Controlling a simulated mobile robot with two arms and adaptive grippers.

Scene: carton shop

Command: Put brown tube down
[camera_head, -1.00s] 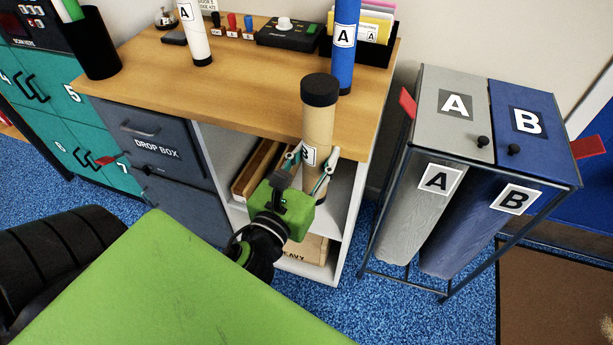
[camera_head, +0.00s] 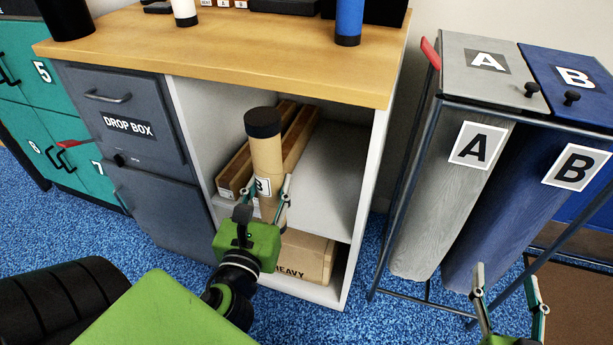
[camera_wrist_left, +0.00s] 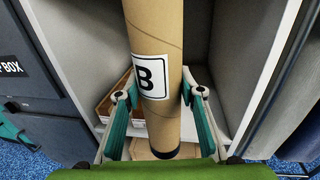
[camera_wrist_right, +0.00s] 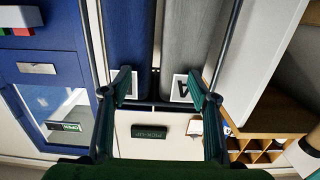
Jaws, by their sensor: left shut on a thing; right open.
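The brown tube (camera_head: 266,155) has a dark cap and a "B" label. It stands close to upright in front of the open shelf unit under the counter. My left gripper (camera_head: 265,200) is shut on its lower part. In the left wrist view the tube (camera_wrist_left: 157,110) runs between both fingers, the "B" label faces the camera, and its dark lower end shows near the shelf. I cannot tell whether it touches the shelf. My right gripper (camera_head: 508,295) is open and empty at the lower right, in front of the stand with the A and B bins.
The shelf (camera_head: 325,190) has bare room at right and long wooden pieces (camera_head: 297,135) at left. A box marked "HEAVY" (camera_head: 305,258) sits below. The wooden counter (camera_head: 240,50) overhangs the shelf. A metal-framed stand holds a grey bin (camera_head: 445,200) and a blue bin (camera_head: 515,200).

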